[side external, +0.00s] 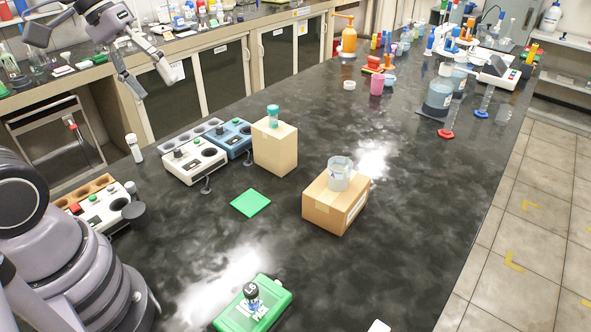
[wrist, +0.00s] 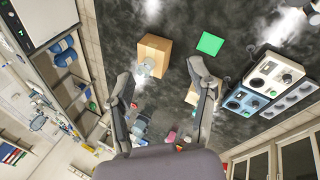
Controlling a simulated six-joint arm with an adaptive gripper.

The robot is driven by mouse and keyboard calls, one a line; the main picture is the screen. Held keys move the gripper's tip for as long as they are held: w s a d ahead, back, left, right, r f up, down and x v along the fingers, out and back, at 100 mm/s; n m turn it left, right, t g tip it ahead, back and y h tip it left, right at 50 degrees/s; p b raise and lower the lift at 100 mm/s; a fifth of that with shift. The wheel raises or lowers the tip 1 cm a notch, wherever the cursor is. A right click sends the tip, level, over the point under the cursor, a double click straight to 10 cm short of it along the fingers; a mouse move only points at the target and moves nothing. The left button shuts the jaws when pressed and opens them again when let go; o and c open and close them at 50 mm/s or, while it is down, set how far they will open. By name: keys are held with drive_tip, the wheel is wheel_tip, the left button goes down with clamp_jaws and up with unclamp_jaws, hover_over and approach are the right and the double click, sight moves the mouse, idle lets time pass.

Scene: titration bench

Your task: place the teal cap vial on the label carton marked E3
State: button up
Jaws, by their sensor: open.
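The teal cap vial (side external: 273,117) stands upright on top of a tall plain carton (side external: 276,148) in the side view. A wider carton (side external: 328,208) stands to its right with a clear beaker (side external: 340,174) on top and a white label on its right side. I cannot read E3 on either carton. My gripper (side external: 154,82) is open and empty, high at the upper left, apart from the vial. In the wrist view, my gripper (wrist: 160,72) has the wider carton (wrist: 155,48) beyond its fingers; the right finger partly hides the tall carton (wrist: 191,96). The vial is not clear there.
A green square (side external: 250,202) lies flat in front of the tall carton. White and blue instruments (side external: 195,163) stand left of it. A green case (side external: 253,305) with a black-topped item is at the front. Glassware crowds the far end; the bench's right-hand middle is clear.

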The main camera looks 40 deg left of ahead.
drive_tip(key=s+a+r+m+t+y, duration=0.2)
drive_tip(key=s+a+m+y, duration=0.2)
drive_tip(key=s, duration=0.3)
drive_tip(key=shift+m+t, duration=0.3)
drive_tip(key=shift+m, duration=0.5)
drive_tip(key=shift+o, duration=0.2)
